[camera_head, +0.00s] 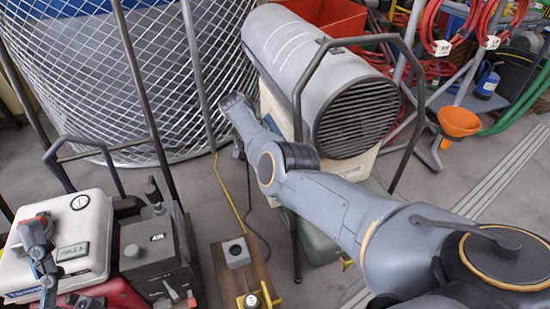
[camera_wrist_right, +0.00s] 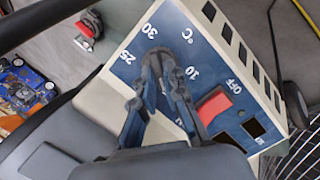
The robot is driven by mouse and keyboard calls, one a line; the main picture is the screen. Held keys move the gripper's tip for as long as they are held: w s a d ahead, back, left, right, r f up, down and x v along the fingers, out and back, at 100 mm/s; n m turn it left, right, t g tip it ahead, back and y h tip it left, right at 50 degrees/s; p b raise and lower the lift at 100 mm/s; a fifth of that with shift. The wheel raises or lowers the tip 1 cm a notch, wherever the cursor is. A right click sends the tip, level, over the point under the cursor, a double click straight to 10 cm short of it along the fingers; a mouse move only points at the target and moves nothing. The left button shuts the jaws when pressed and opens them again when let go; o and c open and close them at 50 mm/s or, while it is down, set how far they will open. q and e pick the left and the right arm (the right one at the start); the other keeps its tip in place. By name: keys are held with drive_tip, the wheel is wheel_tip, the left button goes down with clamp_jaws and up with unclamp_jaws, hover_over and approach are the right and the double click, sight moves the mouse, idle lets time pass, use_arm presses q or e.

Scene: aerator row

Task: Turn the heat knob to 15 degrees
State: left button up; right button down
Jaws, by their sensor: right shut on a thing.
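The heater (camera_head: 290,62) is a grey barrel with a slatted front grille. My right arm reaches across its front to its left end, where the right gripper (camera_head: 232,101) is small and partly hidden. In the right wrist view, the heater's blue control panel (camera_wrist_right: 210,62) carries white marks, including 30, 25, 10, °C and OFF. My right gripper (camera_wrist_right: 160,66) is at the dial with its fingertips closed around the dark heat knob. The fingers cover most of the knob, so its pointer cannot be read. A red switch (camera_wrist_right: 213,107) sits beside it.
A bent tube handle (camera_head: 298,110) rises beside the heater. A wire-mesh cage (camera_head: 130,75) stands behind left. Machines, including a grey AIR box (camera_head: 155,255), fill the lower left. A small wooden board (camera_head: 252,280) lies below the heater. An orange funnel (camera_head: 458,121) is at right.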

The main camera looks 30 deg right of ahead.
drive_tip(key=c, duration=1.4)
unclamp_jaws()
drive_tip(key=shift+r, duration=0.1)
drive_tip(key=v, duration=0.7)
drive_tip(key=shift+a, duration=0.2)
